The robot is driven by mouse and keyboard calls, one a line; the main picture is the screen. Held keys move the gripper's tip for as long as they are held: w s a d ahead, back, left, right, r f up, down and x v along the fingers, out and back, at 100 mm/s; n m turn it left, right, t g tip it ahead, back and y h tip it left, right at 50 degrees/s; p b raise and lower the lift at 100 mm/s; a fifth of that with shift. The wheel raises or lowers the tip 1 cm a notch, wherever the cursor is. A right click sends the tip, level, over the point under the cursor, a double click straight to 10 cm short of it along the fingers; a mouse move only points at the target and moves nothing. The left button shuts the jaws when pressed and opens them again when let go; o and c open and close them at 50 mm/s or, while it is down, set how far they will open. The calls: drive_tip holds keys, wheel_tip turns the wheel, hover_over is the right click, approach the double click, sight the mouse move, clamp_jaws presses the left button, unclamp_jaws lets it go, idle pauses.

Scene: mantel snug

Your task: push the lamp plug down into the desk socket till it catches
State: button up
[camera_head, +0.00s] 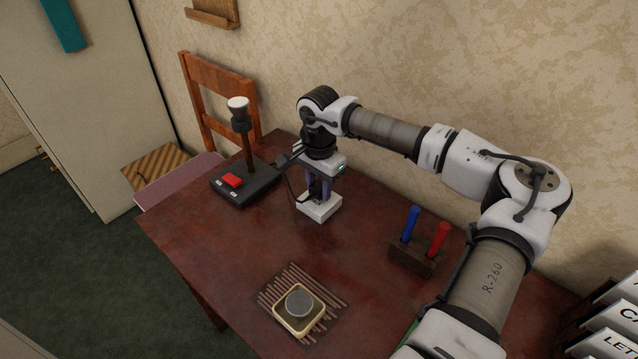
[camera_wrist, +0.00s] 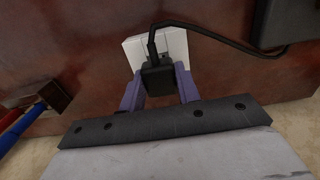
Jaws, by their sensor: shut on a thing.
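The desk socket is a white block (camera_head: 319,207) on the dark red desk, and it also shows in the wrist view (camera_wrist: 172,42). The black lamp plug (camera_wrist: 158,75) is between the purple fingers of my gripper (camera_wrist: 160,88), which is shut on it. The plug is over the socket block and overlaps it in the wrist view; how deep it sits I cannot tell. A black cord leaves the plug. In the head view my gripper (camera_head: 319,188) points down just above the socket. The lamp (camera_head: 247,150) has a black base with a red button and stands left of the socket.
A wooden holder (camera_head: 416,257) with a blue and a red handle stands right of the socket. A yellowish square dish (camera_head: 299,310) with a grey round item sits on a slatted mat (camera_head: 329,289) at the front. A chair (camera_head: 217,90) stands behind the desk (camera_head: 215,270).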

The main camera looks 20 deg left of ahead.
sight(318, 196)
drive_tip(key=shift+f, duration=0.1)
drive_tip(key=shift+f+b, duration=0.3)
drive_tip(key=shift+b, duration=0.15)
drive_tip(key=shift+f+b, duration=0.4)
drive_tip(key=shift+b, duration=0.5)
idle(2.1)
drive_tip(key=shift+s+f+b, duration=0.25)
drive_tip(key=shift+f+b, duration=0.3)
drive_tip(key=shift+f, duration=0.1)
drive_tip(key=o, duration=1.1)
drive_tip(key=shift+f, duration=0.1)
drive_tip(key=shift+o, duration=0.3)
drive_tip(key=shift+s, duration=0.1)
wheel_tip(318, 196, up, 16)
drive_tip(key=b, duration=0.1)
drive_tip(key=shift+w+a+f, duration=0.15)
drive_tip(key=shift+w+f, duration=0.1)
